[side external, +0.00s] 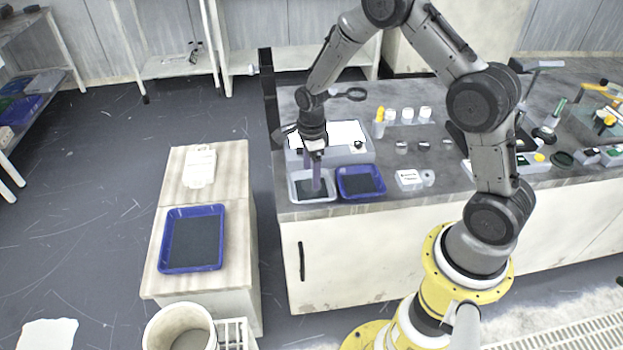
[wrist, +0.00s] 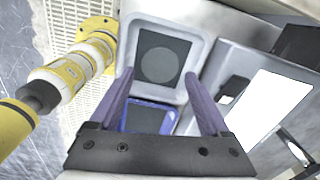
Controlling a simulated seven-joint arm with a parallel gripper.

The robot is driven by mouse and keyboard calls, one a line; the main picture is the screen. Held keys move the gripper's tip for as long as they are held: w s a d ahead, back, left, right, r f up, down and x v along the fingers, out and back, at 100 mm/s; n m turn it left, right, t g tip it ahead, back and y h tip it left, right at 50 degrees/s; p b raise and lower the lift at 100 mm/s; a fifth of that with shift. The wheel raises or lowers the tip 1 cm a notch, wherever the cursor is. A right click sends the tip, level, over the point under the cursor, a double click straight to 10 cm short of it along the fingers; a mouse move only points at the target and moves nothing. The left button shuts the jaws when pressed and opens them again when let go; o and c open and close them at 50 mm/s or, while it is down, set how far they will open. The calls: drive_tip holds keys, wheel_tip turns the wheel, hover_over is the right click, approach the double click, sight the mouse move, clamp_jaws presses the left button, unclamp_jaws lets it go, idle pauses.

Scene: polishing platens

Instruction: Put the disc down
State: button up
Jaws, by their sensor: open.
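In the wrist view, the round grey disc (wrist: 158,66) lies flat on a dark square pad in the pale grey tray (wrist: 196,52). My gripper (wrist: 160,73) is open, with its two purple fingers wide apart and nothing held between them. The disc appears between and just beyond the fingertips, apart from both. In the side view, my gripper (side external: 317,187) points down over the pale tray (side external: 298,195) at the bench's left front corner. The disc cannot be made out in that view. I cannot tell the exact height of the fingertips.
A blue tray (side external: 342,192) stands right beside the pale tray. Behind them is a device with a white panel (side external: 366,148). Small bottles (side external: 407,115) stand further back. A lower cabinet (side external: 232,185) at left bears another blue tray (side external: 166,262); a bucket (side external: 152,333) stands in front.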

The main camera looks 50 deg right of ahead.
drive_tip(key=s+a+r+n+t, duration=0.1)
drive_tip(key=s+r+n, duration=0.1)
drive_tip(key=r, duration=0.6)
drive_tip(key=s+a+r+n, duration=0.1)
drive_tip(key=r+n, duration=0.2)
drive_tip(key=r, duration=0.5)
drive_tip(key=s+a+r+n+t, duration=0.2)
drive_tip(key=s+r+n, duration=0.3)
drive_tip(key=s+n, duration=0.5)
drive_tip(key=s+a+r+n+t, duration=0.2)
drive_tip(key=s+r+n, duration=0.4)
drive_tip(key=s+n, duration=0.4)
drive_tip(key=shift+s+a+r+t, duration=0.2)
drive_tip(key=shift+s+a+t, duration=0.1)
drive_tip(key=shift+s, duration=0.95)
